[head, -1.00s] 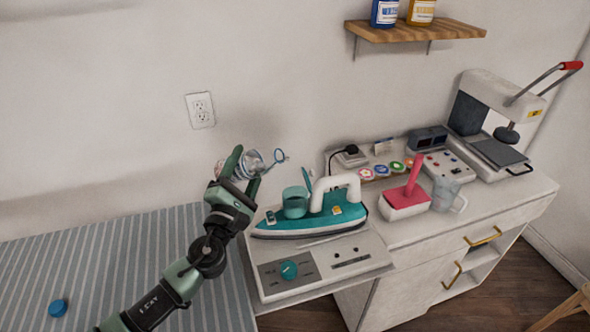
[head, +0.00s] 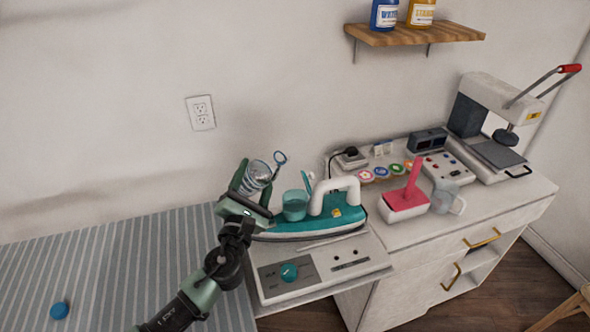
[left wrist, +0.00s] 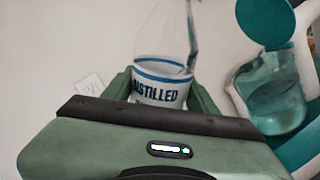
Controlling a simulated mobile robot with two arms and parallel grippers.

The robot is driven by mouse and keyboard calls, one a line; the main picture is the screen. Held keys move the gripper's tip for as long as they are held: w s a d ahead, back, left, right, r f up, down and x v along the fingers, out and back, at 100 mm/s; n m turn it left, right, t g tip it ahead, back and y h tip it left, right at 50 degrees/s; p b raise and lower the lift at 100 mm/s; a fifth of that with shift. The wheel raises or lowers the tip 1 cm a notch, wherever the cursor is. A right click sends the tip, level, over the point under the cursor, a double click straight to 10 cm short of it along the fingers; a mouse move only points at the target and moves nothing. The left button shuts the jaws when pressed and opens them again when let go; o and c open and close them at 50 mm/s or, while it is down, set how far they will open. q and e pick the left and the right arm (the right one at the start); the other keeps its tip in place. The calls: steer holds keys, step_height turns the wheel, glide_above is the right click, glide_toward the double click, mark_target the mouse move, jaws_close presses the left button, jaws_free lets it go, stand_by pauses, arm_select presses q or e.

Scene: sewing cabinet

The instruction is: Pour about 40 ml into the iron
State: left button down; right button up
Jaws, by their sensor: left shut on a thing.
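In the left wrist view the bottle (left wrist: 160,88) carries the word "DISTILLED" and sits between the fingers. In the head view it leans, with a ring-like part at its upper right. The teal and white iron (head: 320,224) stands just right of the gripper, with a translucent teal tank (head: 295,206) on top. In the left wrist view the tank (left wrist: 273,85) is at the right, with a round teal lid (left wrist: 265,20) above it. I cannot tell the water level. My right gripper is out of view.
A striped ironing board (head: 110,270) is at left with a blue cap (head: 59,310) on it. The iron is on a grey control base (head: 325,269).

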mark_target(259, 174)
arm_select(q)
steer(key=shift+d+r+n+p, duration=0.25)
steer(key=shift+r+n+p, duration=0.3)
steer(key=shift+r, duration=0.5)
steer(key=shift+s+f+n+y+b, duration=0.15)
steer(key=shift+f+n+y+b, duration=0.15)
steer(key=shift+f+n, duration=0.6)
steer(key=n+p, duration=0.1)
steer(key=r+n+g+p, duration=0.1)
steer(key=n+p, duration=0.2)
steer(key=shift+d+r+n+y+p, duration=0.25)
steer(key=shift+d+n+y+p, duration=0.05)
steer(key=shift+n+p, duration=0.1)
steer(key=shift+s+d+r+n+g+p, duration=0.15)
steer(key=shift+n+g+p, duration=0.25)
steer(key=shift+n+p, duration=0.2)
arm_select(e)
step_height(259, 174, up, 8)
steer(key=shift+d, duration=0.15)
